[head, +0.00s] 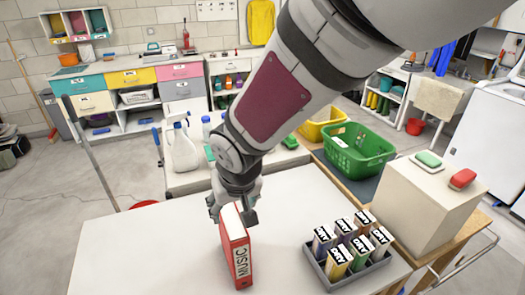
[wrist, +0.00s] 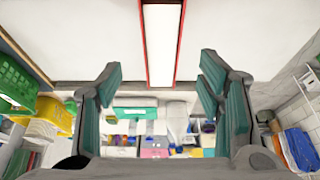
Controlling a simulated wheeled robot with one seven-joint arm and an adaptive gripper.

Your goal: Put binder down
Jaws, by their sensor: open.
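The red binder (head: 238,255), labelled MUSIC on its spine, stands upright on the white table (head: 120,250) near its front edge. In the wrist view the binder (wrist: 162,40) shows its white page edges between two red covers at the top middle. My gripper (head: 234,208) is at the binder's upper far side. In the wrist view my gripper (wrist: 160,88) is open, with one finger to each side of the binder's line and clear gaps between. The lower part of the binder's far side is hidden in the head view.
A grey tray (head: 350,279) of several boxes stands right of the binder. A beige block (head: 415,215) with a green and a red item on top is farther right. A green basket (head: 357,150) and white jugs (head: 182,148) stand behind. The table left of the binder is clear.

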